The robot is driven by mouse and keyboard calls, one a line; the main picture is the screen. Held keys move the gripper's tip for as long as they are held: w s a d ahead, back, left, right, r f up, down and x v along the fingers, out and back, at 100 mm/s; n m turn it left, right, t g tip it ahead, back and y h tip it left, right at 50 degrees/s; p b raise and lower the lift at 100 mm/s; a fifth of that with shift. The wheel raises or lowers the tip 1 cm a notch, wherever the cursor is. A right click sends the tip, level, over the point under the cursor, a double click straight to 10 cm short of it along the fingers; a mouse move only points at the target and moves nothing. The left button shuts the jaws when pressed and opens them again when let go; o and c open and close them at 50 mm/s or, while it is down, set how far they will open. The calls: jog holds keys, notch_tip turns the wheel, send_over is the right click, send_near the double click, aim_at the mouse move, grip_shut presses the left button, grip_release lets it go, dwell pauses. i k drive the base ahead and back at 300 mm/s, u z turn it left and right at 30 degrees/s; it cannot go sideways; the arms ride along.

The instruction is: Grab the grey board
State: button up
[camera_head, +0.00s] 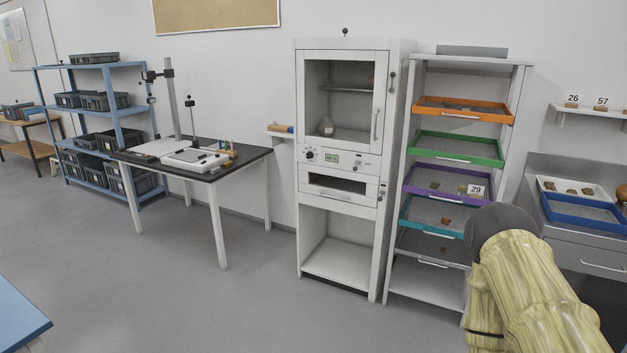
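A flat grey board (472,51) shows at the top of the white tray rack, near the wall. Only a thin strip of it is visible, so I cannot tell whether it lies flat or leans. My arm, in a yellowish cover with a dark grey round joint, fills the lower right corner. My gripper is not in view, and I cannot see whether it holds anything.
The rack holds orange (463,109), green (455,149), purple (447,185) and teal (437,215) trays. A white cabinet (311,227) adjoins it on the left. A dark-topped table (216,174) and blue shelving (126,111) stand further left. A blue tray (583,214) sits right. Open floor lies in front.

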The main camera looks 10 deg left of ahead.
aim_at(191, 155)
jog(key=u, duration=0.2)
jog(key=i, duration=1.8)
jog(key=u, duration=0.75)
jog(key=i, duration=2.05)
jog(key=u, duration=0.45)
